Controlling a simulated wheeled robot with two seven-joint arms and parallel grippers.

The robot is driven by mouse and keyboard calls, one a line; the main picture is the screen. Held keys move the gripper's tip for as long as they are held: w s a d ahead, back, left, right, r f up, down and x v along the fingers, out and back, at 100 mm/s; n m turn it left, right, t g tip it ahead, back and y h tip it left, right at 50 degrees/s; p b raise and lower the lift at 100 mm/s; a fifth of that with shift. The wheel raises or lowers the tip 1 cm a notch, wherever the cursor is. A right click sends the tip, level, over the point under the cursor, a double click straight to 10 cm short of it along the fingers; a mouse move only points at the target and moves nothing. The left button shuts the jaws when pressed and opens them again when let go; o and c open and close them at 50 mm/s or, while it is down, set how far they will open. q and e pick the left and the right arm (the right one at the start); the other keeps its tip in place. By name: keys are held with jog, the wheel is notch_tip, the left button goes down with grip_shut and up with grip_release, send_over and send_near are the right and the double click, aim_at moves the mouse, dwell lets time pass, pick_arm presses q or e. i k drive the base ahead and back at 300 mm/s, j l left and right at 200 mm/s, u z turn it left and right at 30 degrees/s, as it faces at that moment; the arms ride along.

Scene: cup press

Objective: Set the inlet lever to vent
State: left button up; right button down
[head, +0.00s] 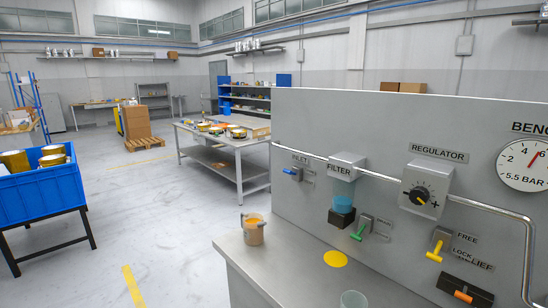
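The inlet lever (292,172) is a small blue handle at the left end of the grey upright panel (310,115), under a label that reads INLET. Its handle points left, roughly level. A small label plate (308,177) sits just right of it, too small to read. A silver pipe (381,175) runs right from the inlet area past the filter block. Neither of my grippers shows in the head view.
Right along the panel are the filter (346,166), a green lever (358,234), the regulator knob (422,195), a gauge (524,165), and yellow (434,255) and orange (463,296) handles. A cup (254,231) stands on the bench's left end, a clear cup (354,301) at front.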

aim_at(289, 172)
jog(key=i+j, duration=0.2)
jog(key=i+j+z, duration=0.15)
jog(key=j, duration=0.25)
jog(key=i+j, duration=0.2)
jog(key=j, duration=0.15)
jog(key=i+j+z, duration=0.15)
jog(key=i+j, duration=0.2)
jog(key=j, duration=0.3)
jog(key=i+j+z, duration=0.15)
jog(key=j, duration=0.2)
jog(key=i+j, duration=0.15)
jog(key=j, duration=0.2)
jog(key=i+j+z, duration=0.15)
jog(key=j, duration=0.2)
